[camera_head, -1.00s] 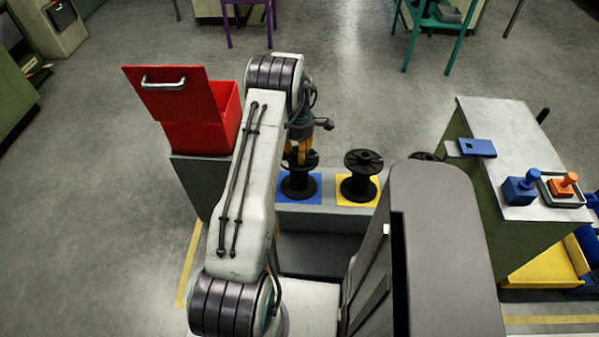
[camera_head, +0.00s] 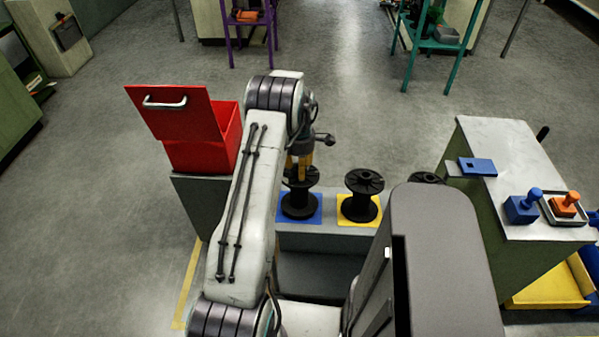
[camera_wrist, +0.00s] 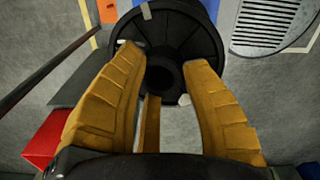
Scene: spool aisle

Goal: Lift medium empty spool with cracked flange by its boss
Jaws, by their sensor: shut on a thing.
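A black spool (camera_head: 299,206) stands upright on a blue square (camera_head: 316,216). My gripper (camera_head: 300,172) comes down on it from above. In the wrist view, the yellow fingers of my gripper (camera_wrist: 165,80) are closed around the boss at the centre of the dark flange (camera_wrist: 190,35). A pale strip lies on the flange's far part and a pale spot by its near edge; I cannot tell whether either marks a crack. The spool shows no clear gap above the square. My fingers and arm hide part of its top.
A second black spool (camera_head: 362,197) stands on a yellow square (camera_head: 346,212), close on the right. A third spool (camera_head: 427,177) is partly hidden behind my body. An open red bin (camera_head: 212,148) stands left. A bench (camera_head: 515,150) with blue and orange items is at right.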

